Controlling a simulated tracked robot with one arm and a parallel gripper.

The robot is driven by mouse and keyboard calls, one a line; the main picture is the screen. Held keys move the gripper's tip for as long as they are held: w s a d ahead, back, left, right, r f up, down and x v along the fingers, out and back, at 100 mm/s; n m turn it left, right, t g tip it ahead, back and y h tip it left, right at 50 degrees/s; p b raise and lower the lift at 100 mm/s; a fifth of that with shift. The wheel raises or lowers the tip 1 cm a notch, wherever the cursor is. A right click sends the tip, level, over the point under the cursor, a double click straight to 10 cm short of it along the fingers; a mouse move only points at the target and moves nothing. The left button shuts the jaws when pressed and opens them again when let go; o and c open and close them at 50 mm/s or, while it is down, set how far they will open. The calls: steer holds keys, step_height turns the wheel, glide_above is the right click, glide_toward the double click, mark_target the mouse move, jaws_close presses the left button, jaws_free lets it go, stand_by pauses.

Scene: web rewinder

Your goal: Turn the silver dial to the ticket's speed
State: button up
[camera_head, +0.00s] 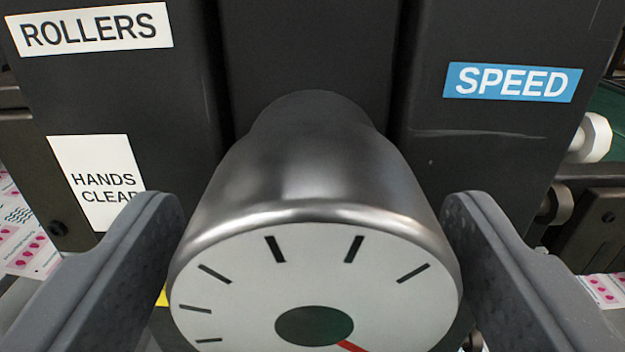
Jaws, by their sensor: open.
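The silver dial (312,175) fills the middle of the view, close up, with its pale face (240,300) toward me. The face has several black tick marks, a dark centre hub (313,326) and a red pointer (352,347) that points down and to the right from the hub. The lower part of the face is cut off by the picture's bottom edge. My gripper (312,215) is open, with one finger on each side of the dial. I cannot tell whether either finger touches it. No ticket is in view that I can make out.
A blue SPEED label (512,82) is on the dark panel at right. A ROLLERS label (90,29) and a HANDS CLEAR label (97,180) are at left. A white knob (594,138) sticks out at far right. Printed web (25,235) shows at left.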

steer(key=shift+w, duration=0.3)
